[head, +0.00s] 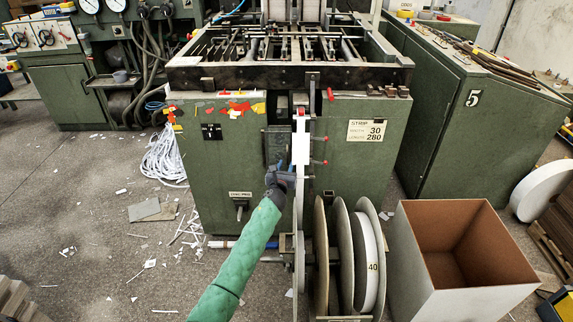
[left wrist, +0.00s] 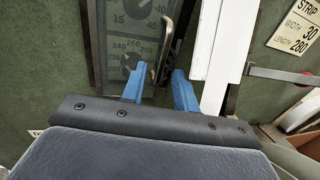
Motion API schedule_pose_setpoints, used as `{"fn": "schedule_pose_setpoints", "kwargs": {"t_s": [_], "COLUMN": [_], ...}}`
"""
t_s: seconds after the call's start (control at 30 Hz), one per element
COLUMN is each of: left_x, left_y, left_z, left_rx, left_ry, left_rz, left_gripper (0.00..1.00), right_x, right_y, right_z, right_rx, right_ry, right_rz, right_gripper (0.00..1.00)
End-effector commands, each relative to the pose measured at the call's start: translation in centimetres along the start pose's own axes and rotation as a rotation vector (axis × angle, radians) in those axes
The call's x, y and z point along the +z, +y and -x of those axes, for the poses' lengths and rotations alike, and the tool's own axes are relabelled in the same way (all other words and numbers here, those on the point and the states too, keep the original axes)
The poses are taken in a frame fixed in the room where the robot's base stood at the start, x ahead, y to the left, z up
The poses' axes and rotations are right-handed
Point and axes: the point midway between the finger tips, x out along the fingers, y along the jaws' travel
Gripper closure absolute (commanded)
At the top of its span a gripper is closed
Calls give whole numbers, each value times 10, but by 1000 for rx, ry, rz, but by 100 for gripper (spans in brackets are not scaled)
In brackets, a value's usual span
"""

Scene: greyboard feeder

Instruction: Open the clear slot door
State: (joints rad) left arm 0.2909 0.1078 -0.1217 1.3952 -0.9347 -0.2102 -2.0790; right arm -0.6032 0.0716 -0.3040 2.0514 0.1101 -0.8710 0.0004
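The clear slot door (head: 274,145) is on the green machine front, left of the white strip. In the left wrist view the clear door (left wrist: 115,45) looks dark and see-through, with numbered dials behind it. A brass-coloured handle (left wrist: 162,50) stands at its right edge. The door looks closed, though its edges are partly hidden. My left gripper (head: 281,174) is just below the door in the head view. In the left wrist view its blue fingers (left wrist: 157,76) are apart, with the handle's lower end between the tips; I cannot tell whether they touch it. My right gripper is not in view.
A white strip (head: 300,150) runs vertically close to the right of my left gripper. Reels (head: 343,250) stand below it, and an open cardboard box (head: 415,265) is at the right. Paper scraps litter the floor at left. A red-tipped rod (left wrist: 282,75) sticks out at right.

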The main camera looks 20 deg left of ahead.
Motion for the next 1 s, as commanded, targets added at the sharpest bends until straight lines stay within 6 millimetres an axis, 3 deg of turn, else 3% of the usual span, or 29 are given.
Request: {"fn": "schedule_pose_setpoints", "kwargs": {"t_s": [0.2,0.53,0.7,1.0], "left_x": [0,0,0,0], "left_y": [0,0,0,0], "left_z": [-17,-19,-19,-18], "left_rx": [1,0,0,-3], "left_ry": [0,0,0,0], "left_rz": [1,1,1,0], "left_gripper": [70,70,100,100], "right_x": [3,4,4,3], "right_y": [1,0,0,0], "right_z": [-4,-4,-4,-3], "right_rx": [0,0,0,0], "right_ry": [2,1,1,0], "right_rz": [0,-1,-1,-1], "right_gripper": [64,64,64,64]}}
